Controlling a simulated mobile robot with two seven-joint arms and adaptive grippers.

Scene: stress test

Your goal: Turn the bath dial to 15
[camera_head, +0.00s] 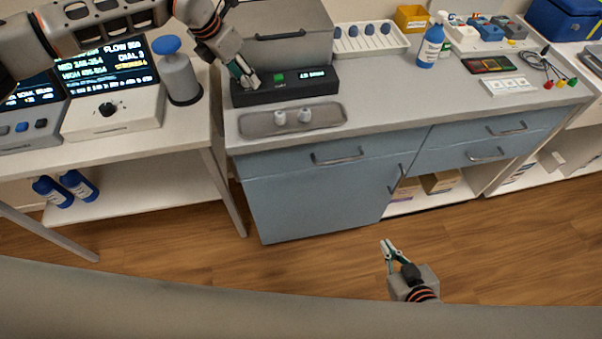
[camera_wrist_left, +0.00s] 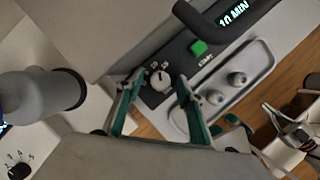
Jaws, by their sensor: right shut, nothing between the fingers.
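The bath is a grey box (camera_head: 290,45) on the counter with a black front panel (camera_head: 310,88). In the left wrist view the panel carries a bath dial (camera_wrist_left: 160,80), a round knob with a light pointer mark and small numbers around it. A green START button (camera_wrist_left: 198,47) sits beside it, and the display (camera_wrist_left: 234,16) reads 10 MIN. My left gripper (camera_head: 243,72) is at the panel's left end, hiding the dial in the head view. Its fingers (camera_wrist_left: 160,77) are open, one on each side of the dial; contact is unclear. My right gripper (camera_head: 388,247) is shut and empty, low before the counter.
A grey tray (camera_head: 262,126) with two small pieces lies in front of the panel. Left, a grey canister with a blue top (camera_head: 178,76) and a console with a black knob (camera_head: 107,109) stand close to my left arm. A white rack (camera_head: 392,43) stands to the right.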

